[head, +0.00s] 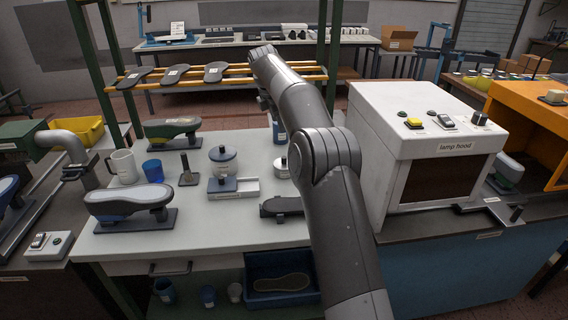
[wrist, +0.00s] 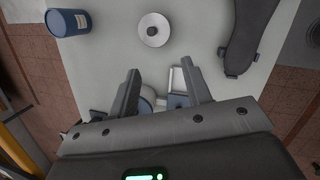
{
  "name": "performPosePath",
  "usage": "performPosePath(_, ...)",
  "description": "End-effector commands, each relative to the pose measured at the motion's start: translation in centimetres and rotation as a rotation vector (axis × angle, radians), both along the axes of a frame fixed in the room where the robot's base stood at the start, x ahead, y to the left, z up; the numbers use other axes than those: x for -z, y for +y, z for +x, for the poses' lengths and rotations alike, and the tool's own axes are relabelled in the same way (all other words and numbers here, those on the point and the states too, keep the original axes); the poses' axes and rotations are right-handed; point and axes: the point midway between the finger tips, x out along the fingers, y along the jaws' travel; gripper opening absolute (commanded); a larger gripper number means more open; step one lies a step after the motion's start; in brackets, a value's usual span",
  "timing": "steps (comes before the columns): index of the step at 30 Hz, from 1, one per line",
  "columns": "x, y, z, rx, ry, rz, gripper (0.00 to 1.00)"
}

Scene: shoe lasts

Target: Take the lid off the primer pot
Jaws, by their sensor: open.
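Two lidded pots stand on the pale bench; I cannot read which label says primer. The other is smaller, with a pale round knobbed lid (head: 281,164), partly hidden by my arm in the head view. This pale lid (wrist: 153,29) shows from above in the wrist view, seated and beyond my fingertips. My gripper (wrist: 160,66) is open and empty above the bench, apart from both pots.
A blue can (wrist: 68,22) and a dark shoe last (wrist: 250,32) flank the pale lid. The lamp hood (head: 425,140) stands to the right.

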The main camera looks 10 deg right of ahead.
Motion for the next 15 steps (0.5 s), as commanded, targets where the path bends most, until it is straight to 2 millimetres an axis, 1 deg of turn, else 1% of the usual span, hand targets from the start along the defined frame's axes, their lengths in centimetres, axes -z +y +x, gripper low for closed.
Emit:
performPosePath(1, 1.7, 0.1, 1.1, -0.037, 0.020, -0.011, 0.45)
performPosePath(6, 6.2, -0.2, 3.7, -0.165, 0.078, -0.052, 0.45)
performPosePath(10, 8.9, -0.5, 4.7, -0.237, 0.112, -0.071, 0.45)
performPosePath(12, 9.8, -0.6, 5.0, -0.263, 0.125, -0.079, 0.45)
performPosePath(15, 10.7, -0.8, 5.2, -0.285, 0.137, -0.085, 0.45)
